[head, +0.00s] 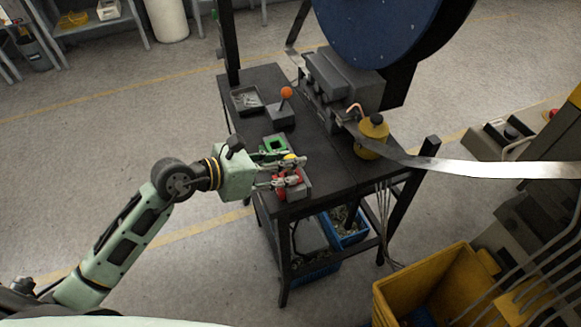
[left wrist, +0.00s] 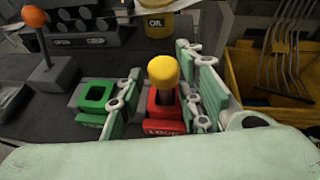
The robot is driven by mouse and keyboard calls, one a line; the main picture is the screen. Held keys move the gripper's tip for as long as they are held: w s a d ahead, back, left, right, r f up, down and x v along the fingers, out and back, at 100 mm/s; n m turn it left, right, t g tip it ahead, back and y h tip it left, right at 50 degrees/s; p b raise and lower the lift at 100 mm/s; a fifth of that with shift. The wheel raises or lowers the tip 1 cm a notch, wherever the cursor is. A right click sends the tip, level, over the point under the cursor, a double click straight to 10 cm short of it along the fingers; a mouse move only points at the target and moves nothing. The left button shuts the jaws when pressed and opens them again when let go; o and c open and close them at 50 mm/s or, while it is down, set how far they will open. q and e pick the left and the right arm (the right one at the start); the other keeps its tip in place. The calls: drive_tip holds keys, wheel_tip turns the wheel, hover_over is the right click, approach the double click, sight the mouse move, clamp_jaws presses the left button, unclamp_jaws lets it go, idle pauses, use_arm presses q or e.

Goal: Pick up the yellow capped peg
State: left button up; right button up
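The yellow capped peg (left wrist: 163,72) stands upright in a red block (left wrist: 164,106) marked with lettering. Its yellow cap (head: 290,157) shows in the head view, near the table's front edge. My left gripper (head: 296,169) is open around the peg. In the left wrist view one finger is left of the peg and the others are to its right, with gaps visible on both sides. The red block's side is partly hidden by the fingers. A green block (left wrist: 97,96) with a square hole, empty as far as I see, sits left of the red one. My right gripper is not in view.
The dark table (head: 335,165) also holds an orange-knobbed lever (head: 286,93), a grey tray (head: 246,99) and a yellow oil can (head: 371,137). A metal strip (head: 480,166) runs off to the right. A yellow bin (head: 425,285) stands at the lower right.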

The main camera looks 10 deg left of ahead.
use_arm(q)
clamp_jaws()
drive_tip(key=shift+r, duration=0.15)
drive_tip(key=shift+r+p, duration=0.65)
drive_tip(key=r+p, duration=0.3)
drive_tip(key=shift+s+d+r, duration=0.15)
drive_tip(key=shift+s+r, duration=0.05)
drive_tip(key=shift+r, duration=0.1)
drive_tip(key=s+d+r+p, duration=0.4)
drive_tip(key=s+d+r, duration=0.1)
drive_tip(key=s, duration=0.5)
drive_tip(key=shift+r, duration=0.45)
